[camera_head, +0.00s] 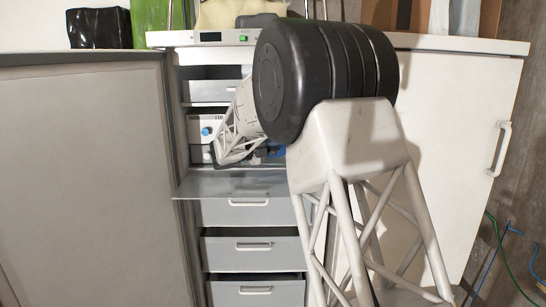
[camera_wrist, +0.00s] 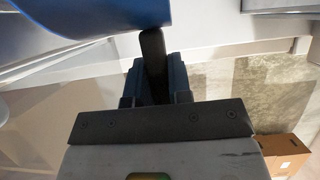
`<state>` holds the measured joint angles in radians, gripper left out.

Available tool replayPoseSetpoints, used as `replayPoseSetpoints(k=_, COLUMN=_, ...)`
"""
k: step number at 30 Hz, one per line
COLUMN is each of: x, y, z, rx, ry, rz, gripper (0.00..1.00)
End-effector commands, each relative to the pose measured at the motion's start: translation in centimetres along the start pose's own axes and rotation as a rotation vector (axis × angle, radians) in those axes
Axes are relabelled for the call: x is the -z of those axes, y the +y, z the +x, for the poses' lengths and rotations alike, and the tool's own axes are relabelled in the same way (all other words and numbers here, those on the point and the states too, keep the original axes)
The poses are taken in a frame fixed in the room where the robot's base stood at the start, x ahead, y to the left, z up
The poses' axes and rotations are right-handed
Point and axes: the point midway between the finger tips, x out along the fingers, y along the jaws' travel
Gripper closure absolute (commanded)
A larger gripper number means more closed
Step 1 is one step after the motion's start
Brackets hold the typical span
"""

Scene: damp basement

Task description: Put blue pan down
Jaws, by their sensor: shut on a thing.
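The blue pan (camera_wrist: 95,14) fills the upper left of the wrist view; only part of its curved blue side shows. Its dark handle (camera_wrist: 152,45) runs down between the fingers of my gripper (camera_wrist: 153,72), which is shut on it. In the head view my arm's black joint and pale links cover most of the gripper area. A small bit of blue shows beside the arm in front of the cabinet opening; I cannot tell whether it is the pan.
An open white cabinet (camera_head: 187,150) holds several grey drawers (camera_head: 253,247), some pulled out. Its grey door (camera_head: 85,170) stands open at left. A white closed door (camera_head: 470,130) is at right. The wrist view shows a cardboard box (camera_wrist: 285,152) at lower right.

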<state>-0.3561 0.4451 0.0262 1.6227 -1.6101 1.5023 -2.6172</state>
Motion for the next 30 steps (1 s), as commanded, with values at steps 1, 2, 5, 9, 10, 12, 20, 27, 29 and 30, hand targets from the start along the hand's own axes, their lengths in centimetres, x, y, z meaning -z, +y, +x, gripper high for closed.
replayPoseSetpoints(k=1, x=-0.3, y=-0.1, z=0.1, rx=0.001, ry=0.000, rz=0.002, gripper=1.00)
replayPoseSetpoints(k=2, x=-0.4, y=-0.1, z=0.1, rx=0.001, ry=0.000, rz=0.003, gripper=1.00)
replayPoseSetpoints(k=5, x=-0.7, y=-0.2, z=0.2, rx=0.001, ry=0.000, rz=0.004, gripper=1.00)
replayPoseSetpoints(k=9, x=-0.8, y=-0.1, z=0.2, rx=0.001, ry=0.000, rz=0.003, gripper=1.00)
replayPoseSetpoints(k=10, x=-0.8, y=-0.1, z=0.2, rx=0.001, ry=0.000, rz=0.003, gripper=1.00)
replayPoseSetpoints(k=12, x=-0.8, y=-0.1, z=0.2, rx=0.001, ry=0.000, rz=0.003, gripper=1.00)
replayPoseSetpoints(k=20, x=-0.8, y=0.7, z=0.2, rx=0.001, ry=0.000, rz=0.001, gripper=1.00)
replayPoseSetpoints(k=27, x=-0.8, y=2.9, z=0.2, rx=0.001, ry=0.000, rz=0.002, gripper=1.00)
replayPoseSetpoints(k=29, x=-0.7, y=3.2, z=0.2, rx=0.001, ry=0.000, rz=0.003, gripper=1.00)
replayPoseSetpoints(k=30, x=-0.7, y=3.3, z=0.2, rx=0.001, ry=0.000, rz=0.004, gripper=1.00)
